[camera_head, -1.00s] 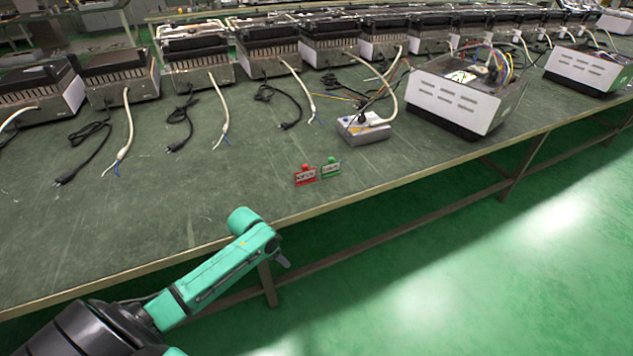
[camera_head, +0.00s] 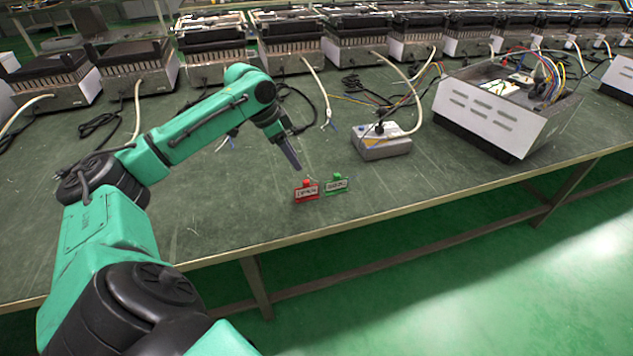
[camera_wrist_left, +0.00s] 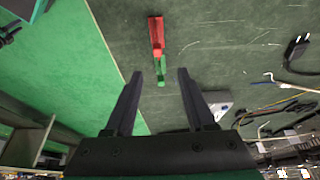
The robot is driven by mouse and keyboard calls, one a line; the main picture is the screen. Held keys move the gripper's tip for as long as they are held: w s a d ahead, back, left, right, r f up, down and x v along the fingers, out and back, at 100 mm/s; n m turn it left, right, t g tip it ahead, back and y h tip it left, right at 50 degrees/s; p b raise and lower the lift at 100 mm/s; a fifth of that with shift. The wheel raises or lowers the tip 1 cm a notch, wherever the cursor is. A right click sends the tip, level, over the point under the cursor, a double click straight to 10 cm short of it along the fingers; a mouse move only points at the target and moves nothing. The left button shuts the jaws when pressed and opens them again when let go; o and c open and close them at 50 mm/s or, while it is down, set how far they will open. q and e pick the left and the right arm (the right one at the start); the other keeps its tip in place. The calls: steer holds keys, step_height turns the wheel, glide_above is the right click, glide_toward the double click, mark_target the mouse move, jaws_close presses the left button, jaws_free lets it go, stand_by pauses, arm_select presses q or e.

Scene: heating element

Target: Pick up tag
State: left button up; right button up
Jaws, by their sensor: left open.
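Two small tags stand side by side near the front edge of the table. The red tag (camera_head: 306,192) is on the left and the green tag (camera_head: 337,185) is on the right, each with a pale label. My left gripper (camera_head: 291,156) is above the table, just behind and left of the red tag. In the left wrist view my left gripper (camera_wrist_left: 157,76) is open and empty. There the green tag (camera_wrist_left: 161,72) shows between the fingertips and the red tag (camera_wrist_left: 156,33) lies just beyond them. My right gripper is not in view.
The green table (camera_head: 400,190) is clear around the tags. An opened white unit (camera_head: 492,115) stands at the right. Several heater units with loose cables line the back.

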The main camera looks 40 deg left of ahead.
mark_target(309, 186)
arm_select(q)
steer(key=x, duration=0.4)
steer(key=b+x, duration=0.1)
steer(key=x, duration=0.4)
steer(key=b+x, duration=0.1)
steer(key=x, duration=0.3)
steer(key=shift+s+f, duration=0.25)
steer(key=shift+f, duration=0.1)
steer(key=shift+s+r, duration=0.1)
jaws_close()
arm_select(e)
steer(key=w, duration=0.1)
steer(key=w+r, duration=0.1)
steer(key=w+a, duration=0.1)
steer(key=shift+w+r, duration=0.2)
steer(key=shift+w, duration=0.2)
